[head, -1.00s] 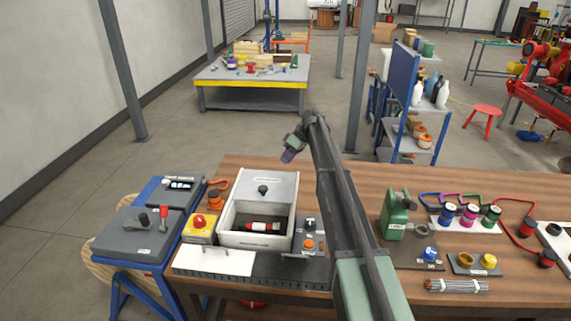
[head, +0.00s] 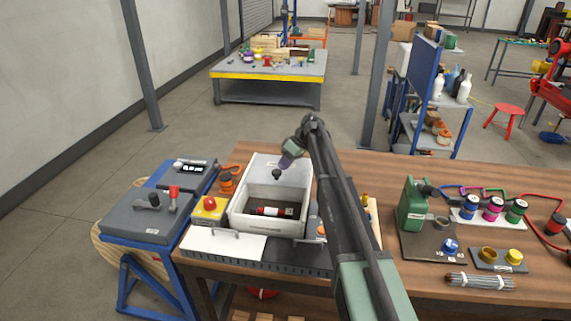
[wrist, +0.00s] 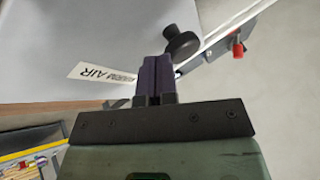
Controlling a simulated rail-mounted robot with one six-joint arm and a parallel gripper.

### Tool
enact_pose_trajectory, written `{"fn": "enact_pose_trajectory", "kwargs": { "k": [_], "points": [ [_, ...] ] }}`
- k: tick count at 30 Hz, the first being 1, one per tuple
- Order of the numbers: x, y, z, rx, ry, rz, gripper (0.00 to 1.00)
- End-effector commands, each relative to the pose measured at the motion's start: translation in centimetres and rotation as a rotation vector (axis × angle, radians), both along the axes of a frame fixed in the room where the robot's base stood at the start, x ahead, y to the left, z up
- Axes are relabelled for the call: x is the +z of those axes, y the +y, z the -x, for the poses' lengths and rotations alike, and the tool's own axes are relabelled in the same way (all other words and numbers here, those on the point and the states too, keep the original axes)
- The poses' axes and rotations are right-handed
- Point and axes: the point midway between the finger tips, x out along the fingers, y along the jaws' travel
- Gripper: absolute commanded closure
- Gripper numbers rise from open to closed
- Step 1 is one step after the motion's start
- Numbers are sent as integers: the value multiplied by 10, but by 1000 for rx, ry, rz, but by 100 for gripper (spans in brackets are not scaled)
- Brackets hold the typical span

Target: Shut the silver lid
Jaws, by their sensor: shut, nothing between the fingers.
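The silver lid (head: 262,166) stands raised at the back of a pale box (head: 268,227), whose inside is open to view. A black knob (head: 276,174) sits on the lid's face. A red and black cylinder (head: 274,211) lies in the box. My gripper (head: 286,161) is at the raised lid, very near the knob. In the wrist view its purple fingers (wrist: 153,75) are shut and empty. The knob (wrist: 182,43) shows just beyond and right of the fingertips, over the lid's grey face (wrist: 90,35) with its label. I cannot tell whether the fingers touch it.
A yellow box with a red button (head: 209,208) stands left of the pale box. A white plate with a handle (head: 224,244) lies in front. A green container (head: 414,205) and colored connectors (head: 491,209) are to the right. A blue-framed stand (head: 150,215) is at the left.

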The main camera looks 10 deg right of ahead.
Motion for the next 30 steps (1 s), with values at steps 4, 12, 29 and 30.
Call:
{"fn": "enact_pose_trajectory", "kwargs": {
  "k": [4,12,29,30],
  "points": [
    [0,3,9,0,0,0,100],
    [0,20,55,1,0,1,100],
    [0,58,156,0,1,-1,100],
    [0,59,157,0,1,-1,100]
  ]
}}
